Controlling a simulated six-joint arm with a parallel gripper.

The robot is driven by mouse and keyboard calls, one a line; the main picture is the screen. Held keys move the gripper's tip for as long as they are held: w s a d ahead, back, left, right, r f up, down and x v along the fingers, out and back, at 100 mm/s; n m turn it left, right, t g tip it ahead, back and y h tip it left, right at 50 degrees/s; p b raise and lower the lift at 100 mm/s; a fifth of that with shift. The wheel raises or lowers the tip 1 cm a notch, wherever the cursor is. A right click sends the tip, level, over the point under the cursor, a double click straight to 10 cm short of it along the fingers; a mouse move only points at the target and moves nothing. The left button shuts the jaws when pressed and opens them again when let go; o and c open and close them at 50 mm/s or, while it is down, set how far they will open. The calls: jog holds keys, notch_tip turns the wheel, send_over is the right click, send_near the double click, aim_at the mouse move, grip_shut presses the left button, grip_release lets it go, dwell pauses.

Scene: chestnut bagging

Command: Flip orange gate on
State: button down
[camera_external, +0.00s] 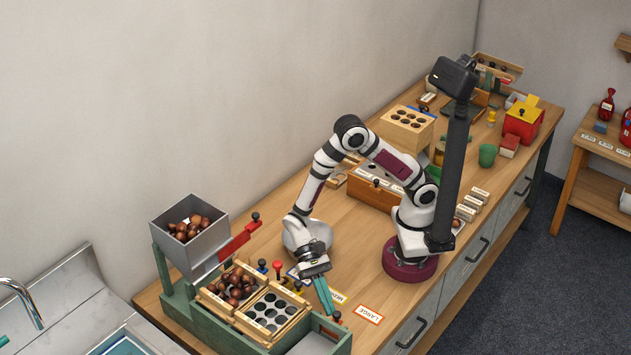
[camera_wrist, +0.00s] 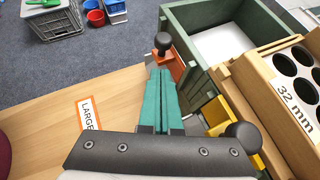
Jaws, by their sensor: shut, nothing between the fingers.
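The orange gate (camera_wrist: 174,68) is on the outer side of the green sorter in the wrist view, with a round black knob (camera_wrist: 163,41) standing up from it. In the external view the knob (camera_external: 337,315) shows at the sorter's near right end. My gripper (camera_wrist: 160,70) has its teal fingers shut with nothing between them. In the wrist view the fingertips appear close to the orange gate, just below its knob; I cannot tell whether they touch. In the external view my gripper (camera_external: 329,310) points down beside the sorter.
A yellow gate (camera_wrist: 222,111) with a black knob (camera_wrist: 242,135) lies near the fingers. The green bin (camera_wrist: 212,42) stands behind the orange gate. A sieve marked 32 mm (camera_wrist: 290,98) is at right. A LARGE label (camera_external: 368,313) lies on clear tabletop.

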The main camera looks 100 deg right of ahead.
aim_at(338, 314)
jog(key=shift+s+a+r, duration=0.2)
jog(key=shift+a+r, duration=0.35)
jog(key=shift+r, duration=0.05)
jog(key=shift+r, duration=1.9)
jog(key=w+d+r, duration=0.1)
jog(key=d, duration=0.4)
jog(key=w+d+r, duration=0.2)
jog(key=d, duration=0.3)
jog(key=shift+w+d, duration=0.25)
jog(key=shift+d, duration=0.15)
